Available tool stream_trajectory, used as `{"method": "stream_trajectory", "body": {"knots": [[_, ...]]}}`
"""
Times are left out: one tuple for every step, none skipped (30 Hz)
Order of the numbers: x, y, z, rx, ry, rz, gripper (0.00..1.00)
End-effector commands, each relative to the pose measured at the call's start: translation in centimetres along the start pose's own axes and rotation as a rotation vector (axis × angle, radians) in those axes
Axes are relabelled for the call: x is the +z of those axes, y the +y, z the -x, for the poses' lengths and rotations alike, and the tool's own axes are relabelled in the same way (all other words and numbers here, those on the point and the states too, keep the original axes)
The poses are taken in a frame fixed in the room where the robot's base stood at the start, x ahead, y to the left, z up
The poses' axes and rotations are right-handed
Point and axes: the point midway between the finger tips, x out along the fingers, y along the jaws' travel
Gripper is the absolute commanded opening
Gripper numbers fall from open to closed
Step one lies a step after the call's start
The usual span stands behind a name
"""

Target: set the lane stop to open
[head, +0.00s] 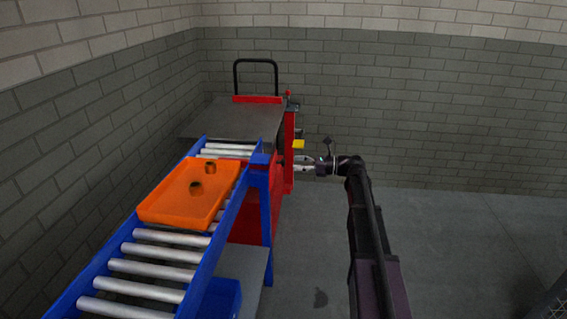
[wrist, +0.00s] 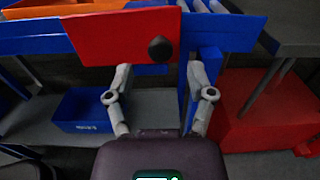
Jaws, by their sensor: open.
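In the wrist view a flat red plate (wrist: 105,38) with a round black knob (wrist: 160,49) stands in front of a blue rail; it looks like the lane stop. Whether it is set open or closed cannot be told. My gripper (wrist: 160,76) is open and empty, its two fingers apart on either side below the knob. In the head view my gripper (head: 298,163) reaches left toward the end of the roller lane (head: 154,270), near the red frame (head: 289,150). The knob cannot be made out there.
An orange tray (head: 165,208) with two dark round parts sits on the lane's rollers. A grey-topped red cart (head: 237,121) with a black handle stands beyond the lane's end. A blue bin (wrist: 85,112) sits on the lower shelf.

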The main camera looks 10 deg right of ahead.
Motion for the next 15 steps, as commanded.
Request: {"method": "stream_trajectory", "body": {"knots": [[0.0, 0.0, -0.9, 0.002, 0.000, 0.000, 0.70], [0.0, 0.0, -1.3, 0.002, 0.000, 0.000, 0.70], [0.0, 0.0, -1.9, 0.002, 0.000, 0.000, 0.70], [0.0, 0.0, -2.2, 0.001, 0.000, 0.000, 0.70], [0.0, 0.0, -2.6, 0.001, 0.000, 0.000, 0.70], [0.0, 0.0, -3.1, 0.001, 0.000, 0.000, 0.70], [0.0, 0.0, -3.4, 0.001, 0.000, 0.000, 0.70], [0.0, 0.0, -3.7, 0.000, 0.000, 0.000, 0.70], [0.0, 0.0, -4.0, 0.000, 0.000, 0.000, 0.70], [0.0, 0.0, -4.2, 0.000, 0.000, 0.000, 0.70], [0.0, 0.0, -4.4, 0.000, 0.000, 0.000, 0.70], [0.0, 0.0, -4.7, -0.001, 0.000, 0.000, 0.70], [0.0, 0.0, -4.8, -0.001, 0.000, 0.000, 0.70], [0.0, 0.0, -4.9, -0.001, 0.000, 0.000, 0.70], [0.0, 0.0, -5.0, -0.001, 0.000, 0.000, 0.70]]}}
